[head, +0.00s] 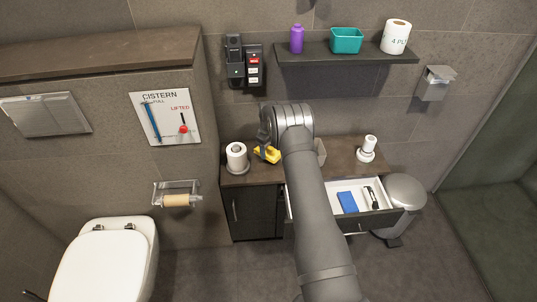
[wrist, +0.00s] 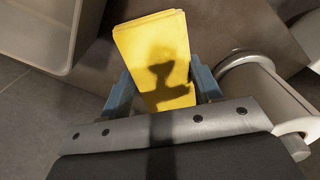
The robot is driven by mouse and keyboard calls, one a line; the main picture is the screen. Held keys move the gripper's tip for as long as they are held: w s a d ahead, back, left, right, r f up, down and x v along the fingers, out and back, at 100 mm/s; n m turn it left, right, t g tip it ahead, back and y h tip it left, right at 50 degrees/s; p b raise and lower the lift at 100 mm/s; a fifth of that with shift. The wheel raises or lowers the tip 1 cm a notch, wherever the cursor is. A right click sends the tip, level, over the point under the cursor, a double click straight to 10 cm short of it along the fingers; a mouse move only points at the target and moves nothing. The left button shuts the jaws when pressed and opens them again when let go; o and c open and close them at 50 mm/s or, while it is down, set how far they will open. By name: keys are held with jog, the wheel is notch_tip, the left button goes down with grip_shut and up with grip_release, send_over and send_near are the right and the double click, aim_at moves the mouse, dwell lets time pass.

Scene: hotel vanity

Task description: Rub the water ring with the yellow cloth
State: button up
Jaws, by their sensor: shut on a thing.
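The yellow cloth (head: 268,154) is at the left part of the dark vanity top (head: 345,153). In the wrist view the folded cloth (wrist: 152,45) sticks out between the blue fingers, with a dark shadow across it. My gripper (head: 265,147) is shut on the cloth; its fingers (wrist: 163,90) show on both sides of it. I cannot tell whether the cloth touches the counter. I cannot make out the water ring in either view; the cloth or my arm may hide it.
A paper roll (head: 236,155) stands close left of the cloth and shows near my gripper in the wrist view (wrist: 262,95). A white object (head: 367,146) stands at the counter's right. The open drawer (head: 384,217) holds a blue item (head: 347,202). A shelf (head: 345,53) hangs above.

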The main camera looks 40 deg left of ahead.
jog(key=shift+r, duration=2.45)
jog(key=shift+w+d, duration=0.1)
jog(key=w+d+r+m, duration=0.1)
jog(key=w+d+m, duration=0.2)
jog(key=d, duration=0.7)
jog(key=w+d+r+m, duration=0.1)
jog(key=w+d+m, duration=0.2)
jog(key=d, duration=0.7)
jog(key=w+d+r+m, duration=0.2)
jog(key=w+d+m, duration=0.1)
jog(key=d, duration=0.8)
jog(key=s+d+r+m, duration=0.1)
jog(key=s+d+m, duration=0.3)
jog(key=d, duration=0.8)
jog(key=s+d+r+m, duration=0.1)
jog(key=s+d+m, duration=0.4)
jog(key=d, duration=0.8)
jog(key=shift+s+d+r, duration=0.15)
jog(key=shift+s+r, duration=0.15)
jog(key=shift+s, duration=0.55)
